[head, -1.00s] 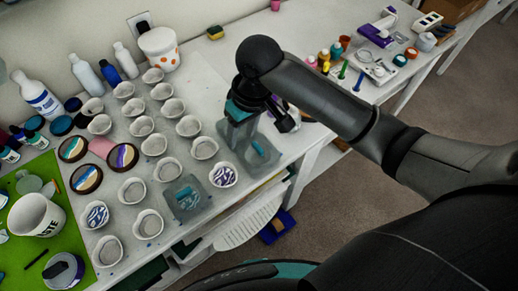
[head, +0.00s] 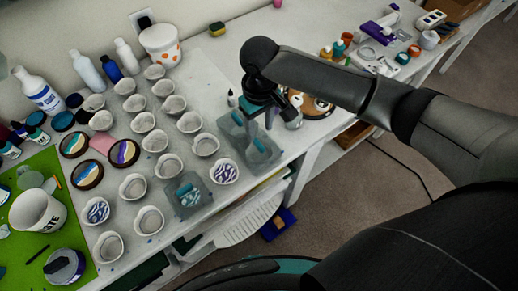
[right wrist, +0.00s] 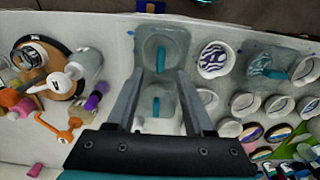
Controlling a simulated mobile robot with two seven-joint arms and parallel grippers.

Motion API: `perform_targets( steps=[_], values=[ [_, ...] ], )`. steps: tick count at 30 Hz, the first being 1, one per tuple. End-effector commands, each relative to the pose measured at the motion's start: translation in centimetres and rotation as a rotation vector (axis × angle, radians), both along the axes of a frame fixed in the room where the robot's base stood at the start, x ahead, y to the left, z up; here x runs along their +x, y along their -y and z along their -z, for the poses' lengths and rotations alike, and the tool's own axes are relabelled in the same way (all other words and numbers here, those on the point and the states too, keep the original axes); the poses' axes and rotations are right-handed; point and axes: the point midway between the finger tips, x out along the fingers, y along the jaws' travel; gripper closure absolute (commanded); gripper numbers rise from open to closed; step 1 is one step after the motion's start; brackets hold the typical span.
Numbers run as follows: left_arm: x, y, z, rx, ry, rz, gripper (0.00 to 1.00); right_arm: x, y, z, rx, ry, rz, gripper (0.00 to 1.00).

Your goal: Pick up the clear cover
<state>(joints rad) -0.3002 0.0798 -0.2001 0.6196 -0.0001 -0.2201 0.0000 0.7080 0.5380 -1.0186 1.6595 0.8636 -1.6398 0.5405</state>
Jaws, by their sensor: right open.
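A clear square cover with a teal handle (head: 261,153) lies on the white table below my right gripper (head: 260,126). A second clear piece with a teal handle (head: 236,120) sits just behind it, partly hidden by the gripper. In the right wrist view, one clear cover (right wrist: 176,42) lies just ahead of the fingertips. The other piece's teal handle (right wrist: 157,106) shows between the two spread fingers of the gripper (right wrist: 157,80). I cannot tell whether the fingers touch it. Another clear cover (head: 180,209) stands over a patterned cup at the table's front. My left gripper is not in view.
Rows of white cups (head: 155,141) fill the table to the left. A patterned cup (head: 224,172) stands close left of the front cover. A round brown board (head: 318,108) with items on it lies to the right. Free tabletop shows behind the gripper.

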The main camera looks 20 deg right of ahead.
Motion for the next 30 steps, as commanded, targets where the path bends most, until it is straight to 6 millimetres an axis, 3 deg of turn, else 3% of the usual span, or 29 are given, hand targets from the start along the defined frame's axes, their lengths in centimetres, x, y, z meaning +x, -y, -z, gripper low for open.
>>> perform_targets(
  steps=[5, 15, 23, 30],
  values=[
    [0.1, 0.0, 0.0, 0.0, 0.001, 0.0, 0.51, 0.0, 0.0, 1.1, -0.001, 0.0, -0.001, 0.47],
    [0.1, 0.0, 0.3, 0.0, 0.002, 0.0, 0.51, 0.0, -0.1, 5.6, -0.001, 0.001, 0.0, 0.47],
    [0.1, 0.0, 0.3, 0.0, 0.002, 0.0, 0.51, 0.0, -0.2, 5.8, 0.0, 0.003, -0.001, 0.47],
    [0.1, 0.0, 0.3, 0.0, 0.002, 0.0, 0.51, 0.0, -0.2, 5.7, 0.0, 0.002, -0.001, 0.74]
  ],
)
